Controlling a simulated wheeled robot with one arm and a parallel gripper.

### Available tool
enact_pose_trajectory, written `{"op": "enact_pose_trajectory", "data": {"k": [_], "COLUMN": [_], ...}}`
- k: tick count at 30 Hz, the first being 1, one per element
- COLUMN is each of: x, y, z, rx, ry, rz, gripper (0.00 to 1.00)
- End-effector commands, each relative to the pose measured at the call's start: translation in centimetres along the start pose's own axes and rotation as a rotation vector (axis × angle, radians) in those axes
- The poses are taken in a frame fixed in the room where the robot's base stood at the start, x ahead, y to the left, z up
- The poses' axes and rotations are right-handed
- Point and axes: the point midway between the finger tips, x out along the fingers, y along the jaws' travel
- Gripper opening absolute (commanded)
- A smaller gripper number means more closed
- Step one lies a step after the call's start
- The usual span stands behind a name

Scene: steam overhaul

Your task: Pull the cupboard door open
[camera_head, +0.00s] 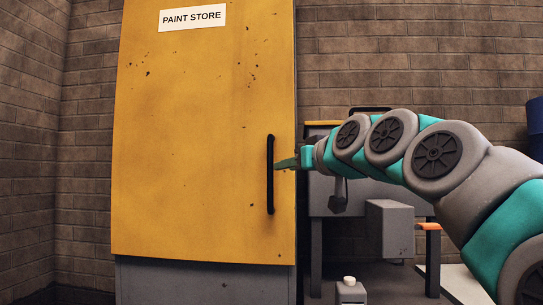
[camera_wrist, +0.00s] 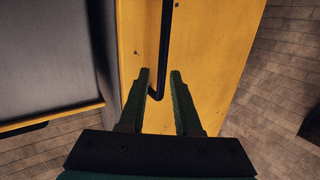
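The cupboard door (camera_head: 190,130) is a tall yellow panel with a "PAINT STORE" label; it looks shut. Its black upright bar handle (camera_head: 270,190) is near the door's right edge. My gripper (camera_head: 279,164) reaches in from the right, its fingertips right beside the handle at mid-height. In the wrist view my gripper (camera_wrist: 160,73) is open, and the handle (camera_wrist: 165,40) runs down between the two fingertips in the picture, its lower end nearer the left finger. I cannot tell whether the fingers touch it. Nothing is gripped.
A grey bench or machine (camera_head: 385,225) with an orange-tipped part (camera_head: 428,227) stands right of the cupboard, below my arm. A blue drum (camera_head: 536,125) is at the far right edge. Brick walls (camera_head: 30,130) close in behind and left. The front of the door is clear.

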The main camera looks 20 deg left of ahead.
Motion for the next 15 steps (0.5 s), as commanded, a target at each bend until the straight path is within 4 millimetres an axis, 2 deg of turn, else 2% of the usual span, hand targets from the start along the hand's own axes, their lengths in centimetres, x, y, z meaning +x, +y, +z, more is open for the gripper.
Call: {"op": "enact_pose_trajectory", "data": {"k": [1,3,6,11,15], "x": [0.3,0.4,0.4,0.9,2.0], "y": [-0.2,-0.3,-0.5,-0.5,-0.5], "z": [-1.2,-2.4,-3.3,-3.6,-3.6], "rx": [-0.005,-0.010,-0.013,-0.014,-0.014], "ry": [0.035,0.067,0.091,0.096,0.093], "rz": [-0.005,-0.007,-0.009,-0.009,-0.009], "gripper": [0.32,0.32,0.32,0.32,0.32]}}
